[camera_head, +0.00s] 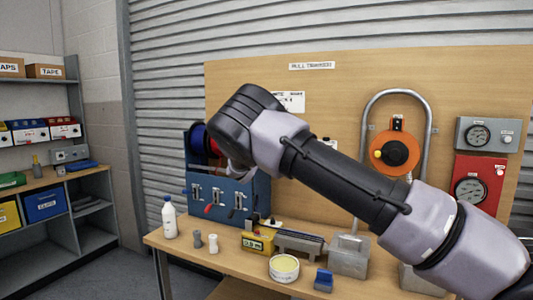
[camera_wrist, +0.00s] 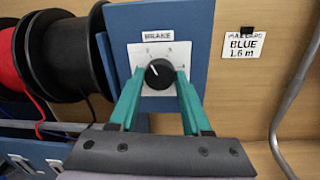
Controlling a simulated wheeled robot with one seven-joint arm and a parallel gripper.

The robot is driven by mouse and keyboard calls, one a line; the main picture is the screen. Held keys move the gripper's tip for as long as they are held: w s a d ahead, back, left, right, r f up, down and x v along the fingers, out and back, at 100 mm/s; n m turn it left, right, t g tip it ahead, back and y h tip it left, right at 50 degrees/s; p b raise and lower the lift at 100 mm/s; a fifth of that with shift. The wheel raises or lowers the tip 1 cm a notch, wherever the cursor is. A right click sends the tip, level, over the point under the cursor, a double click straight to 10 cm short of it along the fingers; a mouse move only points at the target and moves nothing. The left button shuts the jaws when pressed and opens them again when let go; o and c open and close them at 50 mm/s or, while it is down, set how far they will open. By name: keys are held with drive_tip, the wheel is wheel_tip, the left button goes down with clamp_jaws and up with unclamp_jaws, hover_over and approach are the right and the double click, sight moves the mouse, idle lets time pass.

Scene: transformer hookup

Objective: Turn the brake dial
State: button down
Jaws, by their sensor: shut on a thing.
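The brake dial (camera_wrist: 158,74) is a round black knob with a white pointer line, on a white scale plate under a label reading BRAKE. The plate is fixed to a blue panel (camera_wrist: 199,40). My gripper (camera_wrist: 158,80) has its two green fingers on either side of the knob, shut on it. In the head view my arm reaches to the blue spool stand (camera_head: 258,190) on the bench, and my gripper and the dial are hidden behind my arm there.
Black and red spools (camera_wrist: 62,50) sit left of the dial. A bottle (camera_head: 169,217), a yellow device (camera_head: 257,242) and a round tub (camera_head: 284,268) stand on the bench (camera_head: 185,253).

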drive_tip(key=shift+f, duration=0.1)
drive_tip(key=shift+c, duration=1.8)
unclamp_jaws()
drive_tip(key=v, duration=1.1)
drive_tip(key=shift+w, duration=0.1)
